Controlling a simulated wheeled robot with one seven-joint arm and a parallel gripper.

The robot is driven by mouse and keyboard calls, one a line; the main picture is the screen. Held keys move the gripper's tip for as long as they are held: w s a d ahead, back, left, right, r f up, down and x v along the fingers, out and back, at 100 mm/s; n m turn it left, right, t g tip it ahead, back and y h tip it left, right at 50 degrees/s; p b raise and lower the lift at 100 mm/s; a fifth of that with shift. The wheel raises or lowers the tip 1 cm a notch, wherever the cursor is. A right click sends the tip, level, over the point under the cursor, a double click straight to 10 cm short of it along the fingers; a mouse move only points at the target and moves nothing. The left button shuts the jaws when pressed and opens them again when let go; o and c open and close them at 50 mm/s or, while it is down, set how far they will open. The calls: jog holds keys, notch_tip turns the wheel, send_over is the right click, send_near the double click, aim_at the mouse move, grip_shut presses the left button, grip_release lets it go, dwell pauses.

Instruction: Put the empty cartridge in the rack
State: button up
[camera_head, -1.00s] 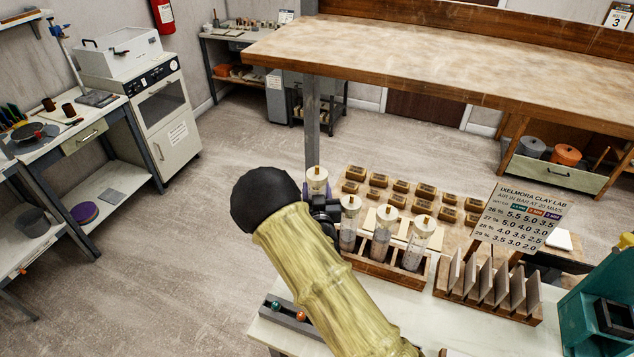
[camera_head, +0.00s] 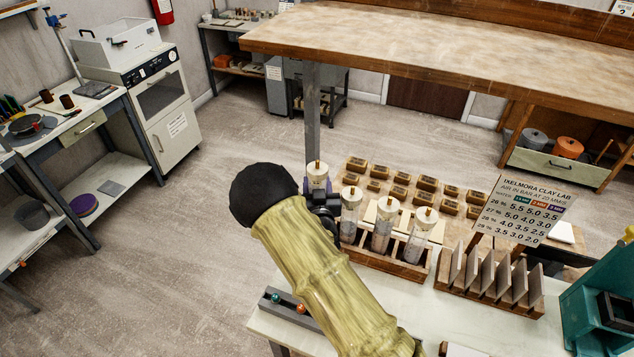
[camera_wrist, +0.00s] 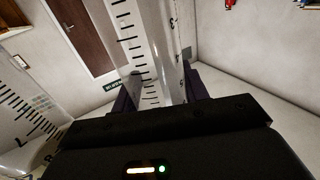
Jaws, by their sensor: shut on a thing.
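My gripper (camera_wrist: 158,92) is shut on a clear cartridge (camera_wrist: 150,50) with black graduation marks, which stands between its dark purple fingers in the wrist view. In the head view the held cartridge shows its white cap with a brass tip (camera_head: 317,170) just beyond my wrist, and its lower part is hidden by my gripper. The wooden rack (camera_head: 400,268) is at the right of my gripper. Three capped cartridges stand upright in it: a left one (camera_head: 349,229), a middle one (camera_head: 383,236) and a right one (camera_head: 415,244). The held cartridge is left of these; I cannot tell whether it touches the rack.
Several small brown blocks (camera_head: 427,184) lie in rows behind the rack. A slotted wooden holder with upright plates (camera_head: 488,290) and a printed sign (camera_head: 523,208) stand to the right. A grey tray with small coloured parts (camera_head: 288,312) lies at the bench's front left.

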jog(key=shift+f+b, duration=1.75)
jog(key=shift+f, duration=0.95)
